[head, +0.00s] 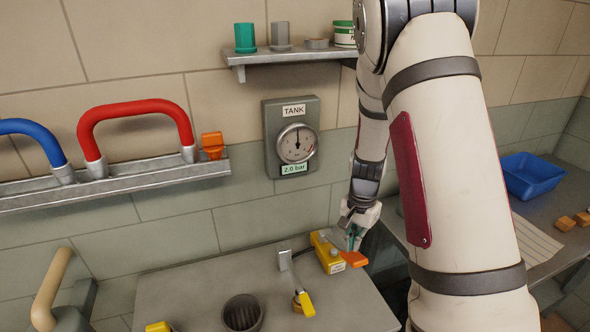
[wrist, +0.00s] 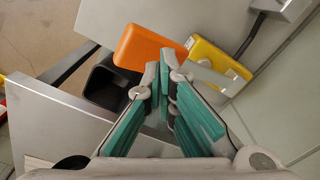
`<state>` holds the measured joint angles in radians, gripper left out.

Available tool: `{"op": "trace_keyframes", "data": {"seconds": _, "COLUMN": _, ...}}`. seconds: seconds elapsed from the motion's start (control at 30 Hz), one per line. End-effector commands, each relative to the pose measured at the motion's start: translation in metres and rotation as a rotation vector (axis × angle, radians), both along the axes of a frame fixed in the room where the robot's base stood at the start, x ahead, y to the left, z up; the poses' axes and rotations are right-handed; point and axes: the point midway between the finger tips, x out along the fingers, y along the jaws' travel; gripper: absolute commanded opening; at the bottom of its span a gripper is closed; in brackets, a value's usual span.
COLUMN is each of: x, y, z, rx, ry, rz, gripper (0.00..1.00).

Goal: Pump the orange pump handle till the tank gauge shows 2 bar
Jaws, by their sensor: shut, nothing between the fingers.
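The orange pump handle (head: 353,259) sticks out at the right end of a yellow pump body (head: 327,253) on the grey bench. In the wrist view the orange handle (wrist: 148,46) lies just beyond my fingertips, and the yellow body (wrist: 222,60) is to its right. My gripper (head: 352,238) is shut and empty, pointing down right by the handle; the wrist view shows its teal fingers (wrist: 163,80) together. I cannot tell whether they touch the handle. The tank gauge (head: 296,143) on the wall reads 2.0 bar on its display, its needle pointing about straight up.
A dark cup (head: 242,313) and a yellow-handled lever (head: 304,302) are on the bench left of the pump. Red (head: 135,110) and blue (head: 35,130) handles sit on a wall rail. A shelf (head: 290,56) is above the gauge. A blue bin (head: 531,176) stands far right.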

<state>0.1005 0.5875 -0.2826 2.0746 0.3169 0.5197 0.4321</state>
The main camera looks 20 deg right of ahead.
Motion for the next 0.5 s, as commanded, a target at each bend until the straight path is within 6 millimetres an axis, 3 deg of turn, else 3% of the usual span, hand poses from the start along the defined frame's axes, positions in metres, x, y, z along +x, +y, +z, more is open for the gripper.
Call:
{"op": "trace_keyframes", "data": {"seconds": 0.17, "x": 0.0, "y": 0.0, "z": 0.002, "rx": 0.0, "ry": 0.0, "rz": 0.0, "gripper": 0.0}}
{"op": "trace_keyframes", "data": {"seconds": 0.5, "x": -0.001, "y": 0.0, "z": 0.031, "rx": 0.0, "ry": -0.001, "rz": 0.001, "gripper": 0.0}}
